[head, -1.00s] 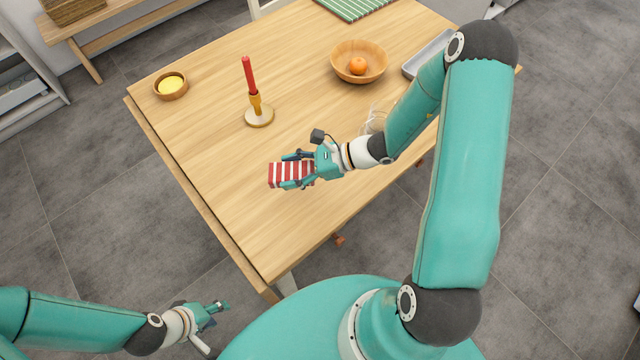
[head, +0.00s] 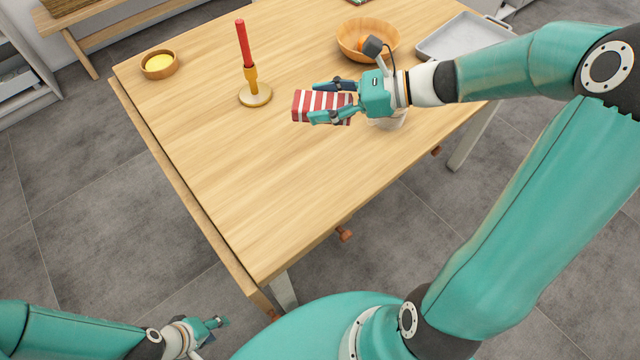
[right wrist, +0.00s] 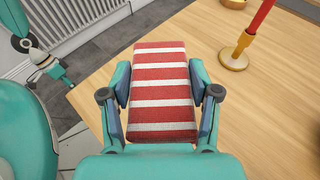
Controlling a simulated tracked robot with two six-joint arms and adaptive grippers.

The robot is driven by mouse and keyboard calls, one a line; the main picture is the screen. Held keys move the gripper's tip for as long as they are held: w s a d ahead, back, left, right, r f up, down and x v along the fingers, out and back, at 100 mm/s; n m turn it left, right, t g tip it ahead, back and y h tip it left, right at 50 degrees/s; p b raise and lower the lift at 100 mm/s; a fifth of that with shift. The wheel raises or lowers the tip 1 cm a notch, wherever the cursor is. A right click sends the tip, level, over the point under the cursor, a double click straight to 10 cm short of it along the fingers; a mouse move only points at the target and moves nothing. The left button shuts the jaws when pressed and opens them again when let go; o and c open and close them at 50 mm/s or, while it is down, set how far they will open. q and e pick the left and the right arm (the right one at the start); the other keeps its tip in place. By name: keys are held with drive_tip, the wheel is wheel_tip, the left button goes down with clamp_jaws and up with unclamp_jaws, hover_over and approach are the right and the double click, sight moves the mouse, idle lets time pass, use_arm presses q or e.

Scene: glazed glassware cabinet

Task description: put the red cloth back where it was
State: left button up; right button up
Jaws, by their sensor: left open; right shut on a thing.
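The red cloth (head: 312,105) is a folded block with red and white stripes. My right gripper (head: 331,102) is shut on it, one finger on each side, and holds it over the wooden table. In the right wrist view the cloth (right wrist: 162,92) lies lengthwise between the two fingers (right wrist: 163,88). My left gripper (head: 214,326) is open and empty, low at the bottom left, away from the table.
A red candle in a holder (head: 254,95) stands just left of the cloth. A bowl of yellow contents (head: 160,66) is at the far left corner, a wooden bowl (head: 366,42) and a grey tray (head: 462,40) at the back. The table's (head: 260,190) front is clear.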

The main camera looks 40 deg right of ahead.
sight(325, 171)
drive_tip(key=shift+s+d+f, duration=0.1)
drive_tip(key=shift+s, duration=0.1)
drive_tip(key=shift+f, duration=0.35)
use_arm(q)
wheel_tip(325, 171, down, 4)
drive_tip(key=b, duration=0.3)
drive_tip(key=shift+r, duration=0.1)
use_arm(e)
wheel_tip(325, 171, down, 19)
drive_tip(key=shift+r, duration=0.2)
drive_tip(key=shift+f, duration=0.1)
drive_tip(key=o, duration=1.5)
drive_tip(key=shift+o, duration=0.4)
